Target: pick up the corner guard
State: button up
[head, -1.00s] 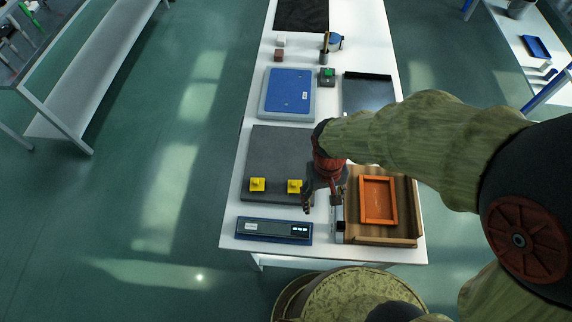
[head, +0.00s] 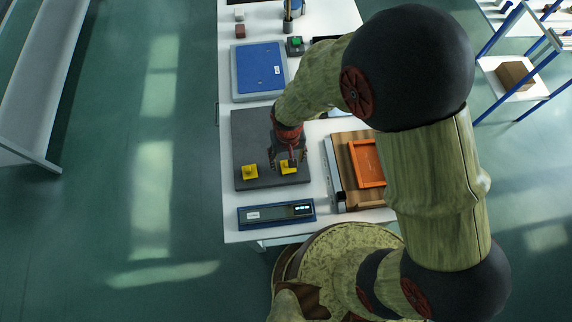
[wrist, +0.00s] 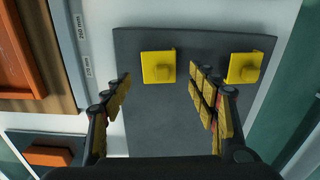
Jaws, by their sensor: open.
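Two yellow corner guards lie on a dark grey mat (head: 243,131). The right corner guard (head: 288,168) is partly hidden behind my gripper (head: 287,161) in the head view; the left corner guard (head: 250,171) is in plain sight. In the wrist view, the right one (wrist: 157,68) appears between and beyond my fingertips (wrist: 160,77), and the other (wrist: 243,68) appears to the right, outside the fingers. My gripper is open and empty, pointing down over the right guard; the exact height gap cannot be told.
A blue digital display unit (head: 276,214) stands at the table's front edge. A wooden tray (head: 349,178) holding an orange frame (head: 367,161) is on the right. A blue-topped platform (head: 259,67) and a box with a green button (head: 295,45) stand farther back.

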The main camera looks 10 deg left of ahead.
notch_tip(320, 180, down, 4)
jog(key=shift+r, duration=0.25)
jog(key=c, duration=0.3)
jog(key=c, duration=0.8)
jog(key=shift+o, duration=0.2)
